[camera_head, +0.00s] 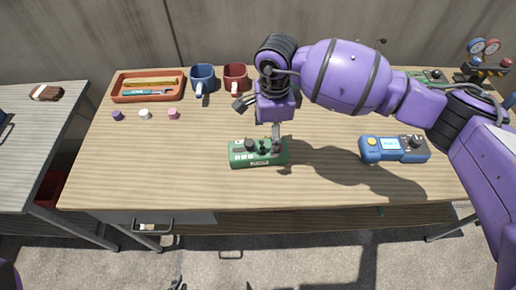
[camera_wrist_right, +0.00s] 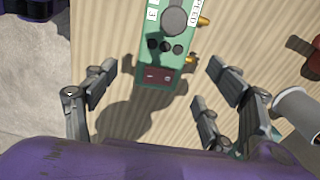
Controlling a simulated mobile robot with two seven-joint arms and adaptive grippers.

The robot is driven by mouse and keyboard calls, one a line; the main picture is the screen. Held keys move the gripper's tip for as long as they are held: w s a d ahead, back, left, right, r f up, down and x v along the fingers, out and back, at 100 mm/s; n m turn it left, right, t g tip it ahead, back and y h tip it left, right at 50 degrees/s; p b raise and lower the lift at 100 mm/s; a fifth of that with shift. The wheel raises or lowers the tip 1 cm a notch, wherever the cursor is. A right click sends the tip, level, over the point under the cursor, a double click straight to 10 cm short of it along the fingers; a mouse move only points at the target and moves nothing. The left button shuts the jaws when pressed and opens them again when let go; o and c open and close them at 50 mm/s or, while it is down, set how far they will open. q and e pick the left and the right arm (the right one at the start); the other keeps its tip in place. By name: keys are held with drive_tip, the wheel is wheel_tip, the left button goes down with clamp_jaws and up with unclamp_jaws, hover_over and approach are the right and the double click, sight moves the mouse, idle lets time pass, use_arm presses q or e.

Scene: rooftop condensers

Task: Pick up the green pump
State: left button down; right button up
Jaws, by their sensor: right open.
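The green pump (camera_head: 257,153) lies on the wooden worktable near its front middle, with a dark knob, black buttons and white markings on top. My right gripper (camera_head: 260,118) is just above and behind the pump, its fingers spread and holding nothing. In the right wrist view, the pump (camera_wrist_right: 176,50) shows near the top centre, with brass fittings on its right side. Its near end, with a dark red panel, lies between the open fingers (camera_wrist_right: 160,80) of my right gripper. I cannot see that they touch it. My left gripper is not in view.
A blue device (camera_head: 392,149) with a screen sits right of the pump. Several small knobs lie before the tray. The table's front left is clear.

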sight(269, 147)
drive_tip(key=shift+f, duration=0.3)
drive_tip(key=f, duration=0.3)
drive_tip(key=shift+a+f, duration=0.25)
drive_tip(key=shift+f, duration=0.1)
drive_tip(key=shift+w+f, duration=0.1)
drive_tip(key=shift+f, duration=0.35)
drive_tip(key=c, duration=1.6)
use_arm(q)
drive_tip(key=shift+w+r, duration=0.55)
use_arm(e)
drive_tip(key=shift+r, duration=0.1)
drive_tip(key=shift+c, duration=1.1)
